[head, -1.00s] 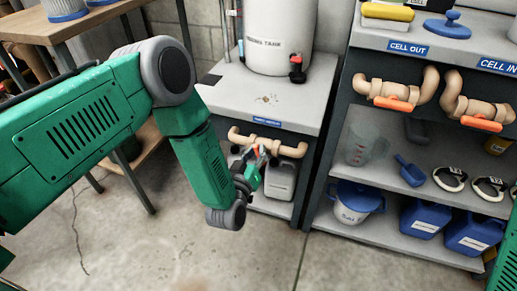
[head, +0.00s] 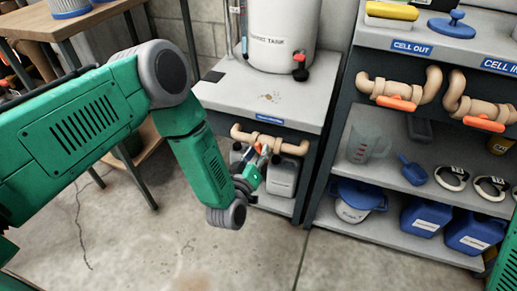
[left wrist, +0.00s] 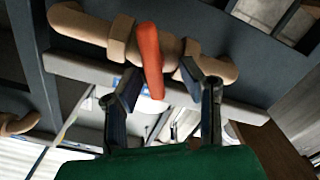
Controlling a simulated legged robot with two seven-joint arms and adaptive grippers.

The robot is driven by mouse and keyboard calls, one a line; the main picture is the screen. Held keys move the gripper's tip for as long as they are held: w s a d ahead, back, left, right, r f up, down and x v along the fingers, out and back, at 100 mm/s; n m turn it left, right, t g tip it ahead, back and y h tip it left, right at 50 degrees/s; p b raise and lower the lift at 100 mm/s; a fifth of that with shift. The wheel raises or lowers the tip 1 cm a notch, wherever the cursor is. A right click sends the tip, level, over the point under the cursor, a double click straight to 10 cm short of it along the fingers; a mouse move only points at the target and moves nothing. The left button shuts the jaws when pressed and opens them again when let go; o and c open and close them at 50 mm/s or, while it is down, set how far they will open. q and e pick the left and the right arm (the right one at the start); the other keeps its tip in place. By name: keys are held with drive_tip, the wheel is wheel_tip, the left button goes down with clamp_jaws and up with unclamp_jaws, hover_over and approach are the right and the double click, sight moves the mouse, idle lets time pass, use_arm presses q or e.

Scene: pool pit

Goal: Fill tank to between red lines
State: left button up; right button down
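The white tank (head: 280,38), with partly blurred lettering, stands on a grey cabinet top. A clear upright tube (head: 237,25) is at its left; I cannot make out red lines. A beige pipe valve (head: 285,147) sits below the cabinet top, and its orange handle shows in the left wrist view (left wrist: 150,60). My left gripper (head: 258,165) is at this valve. In the left wrist view its two fingers (left wrist: 162,97) are spread, with the handle's lower end between them; contact is unclear. My right gripper is out of view.
Beige pipes with orange handles (head: 394,102) (head: 484,123) are on the right rack, marked CELL OUT and CELL IN. Its shelves hold a clear jug (head: 369,142), a blue-lidded bucket (head: 353,205) and blue containers (head: 425,217). A wooden table (head: 62,25) stands left. The floor is open.

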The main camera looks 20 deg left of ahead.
use_arm(q)
drive_tip(key=shift+w+r, duration=0.15)
drive_tip(key=shift+r, duration=0.05)
drive_tip(key=s, duration=1.2)
drive_tip(key=shift+a, duration=0.25)
drive_tip(key=w+d+f+m, duration=0.1)
drive_tip(key=w, duration=1)
drive_tip(key=shift+w+d+f, duration=0.2)
drive_tip(key=shift+d+f, duration=0.1)
